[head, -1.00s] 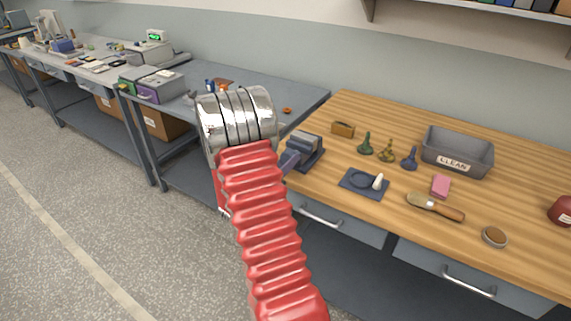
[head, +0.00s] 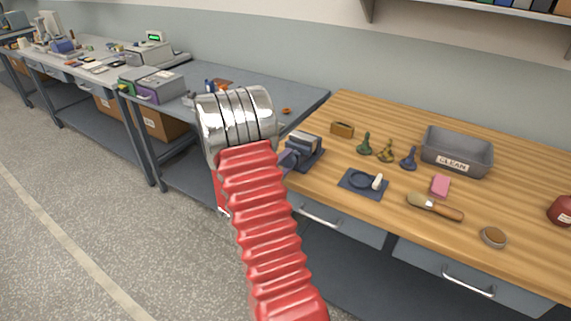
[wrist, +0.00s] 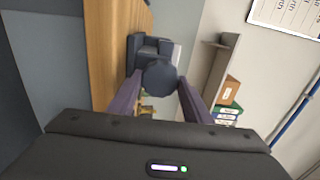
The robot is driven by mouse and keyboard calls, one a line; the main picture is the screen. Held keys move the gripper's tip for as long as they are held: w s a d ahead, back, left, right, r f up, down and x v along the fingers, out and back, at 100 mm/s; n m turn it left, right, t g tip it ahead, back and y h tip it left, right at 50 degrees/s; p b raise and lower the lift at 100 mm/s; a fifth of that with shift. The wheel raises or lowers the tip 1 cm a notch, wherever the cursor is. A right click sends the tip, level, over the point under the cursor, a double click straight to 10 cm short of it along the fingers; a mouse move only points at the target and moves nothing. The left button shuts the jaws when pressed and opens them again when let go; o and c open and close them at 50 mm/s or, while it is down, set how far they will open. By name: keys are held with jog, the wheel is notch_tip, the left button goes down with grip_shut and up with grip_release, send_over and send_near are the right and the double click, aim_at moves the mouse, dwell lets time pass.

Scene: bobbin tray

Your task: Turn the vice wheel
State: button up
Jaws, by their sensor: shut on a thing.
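The vice (head: 304,147), a dark blue-grey block with paler jaws, stands at the left front edge of the wooden bench. Its dark faceted wheel (wrist: 160,76) shows in the middle of the wrist view, with the vice body (wrist: 147,50) behind it. My gripper (wrist: 159,82) has its two purple fingers on either side of the wheel and is shut on it. In the head view my gripper (head: 288,157) shows only partly beside the vice. My arm hides the rest, and the wheel cannot be made out clearly there.
A grey bench (head: 290,95) stands behind my arm.

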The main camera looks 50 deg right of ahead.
jog(key=n, duration=0.4)
jog(key=shift+w+a+n, duration=0.1)
jog(key=shift+w+n, duration=0.15)
jog(key=shift+n, duration=0.05)
jog(key=shift+f+n, duration=0.1)
jog(key=shift+n, duration=2.2)
jog(key=o, duration=1.1)
jog(key=shift+s, duration=0.1)
jog(key=shift+c, duration=0.2)
jog(key=s+a, duration=0.1)
jog(key=a, duration=1.2)
jog(key=shift+s+a, duration=0.15)
jog(key=shift+a, duration=0.15)
